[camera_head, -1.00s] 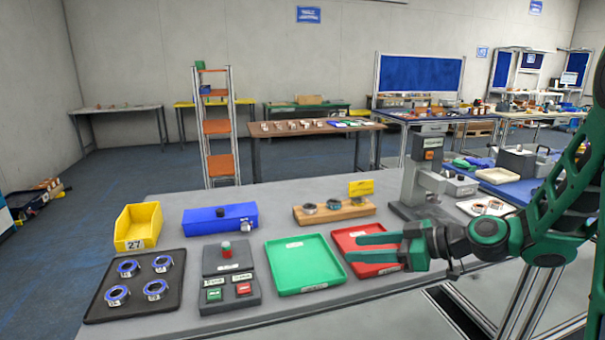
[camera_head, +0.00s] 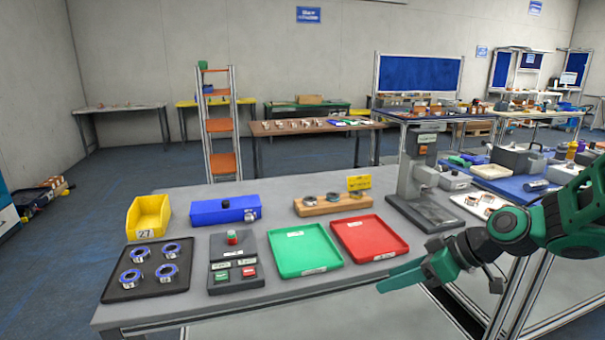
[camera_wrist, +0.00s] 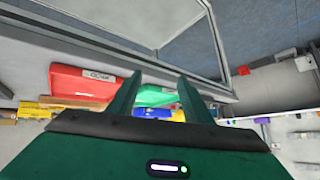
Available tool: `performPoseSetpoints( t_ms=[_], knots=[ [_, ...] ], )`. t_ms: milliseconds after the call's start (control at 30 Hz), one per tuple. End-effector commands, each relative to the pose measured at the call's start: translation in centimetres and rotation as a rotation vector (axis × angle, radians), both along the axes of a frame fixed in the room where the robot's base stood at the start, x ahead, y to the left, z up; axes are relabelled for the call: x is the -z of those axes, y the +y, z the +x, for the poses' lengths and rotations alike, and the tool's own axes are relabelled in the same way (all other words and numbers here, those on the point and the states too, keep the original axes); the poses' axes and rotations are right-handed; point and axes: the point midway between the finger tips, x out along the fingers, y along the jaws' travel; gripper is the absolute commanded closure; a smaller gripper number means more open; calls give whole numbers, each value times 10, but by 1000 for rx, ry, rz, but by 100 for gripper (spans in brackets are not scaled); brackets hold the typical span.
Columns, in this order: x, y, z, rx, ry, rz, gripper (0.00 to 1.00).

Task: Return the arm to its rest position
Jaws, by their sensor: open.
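My green arm reaches in from the right in the head view. My gripper (camera_head: 402,279) is at the table's front edge, just in front of the red tray (camera_head: 369,237), and points left. In the wrist view my gripper (camera_wrist: 155,88) shows two green fingers spread apart with nothing between them. The red tray (camera_wrist: 82,82) and the green tray (camera_wrist: 155,96) show beyond the fingers there. Both trays look empty.
The grey worktable (camera_head: 190,222) holds a black mat (camera_head: 120,294) with several rings, a yellow bin (camera_head: 148,217), a blue box (camera_head: 225,210), a button panel (camera_head: 233,275), a wooden ring block (camera_head: 333,206) and a grey press (camera_head: 418,183).

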Motion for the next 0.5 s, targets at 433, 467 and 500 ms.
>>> performPoseSetpoints(
  t_ms=[433, 467, 500],
  knots=[
    [5, -152, -145, 732, 552, -281, 54],
    [3, -160, -157, 797, 586, -288, 54],
    [1, -169, -173, 880, 629, -295, 54]
  ],
)
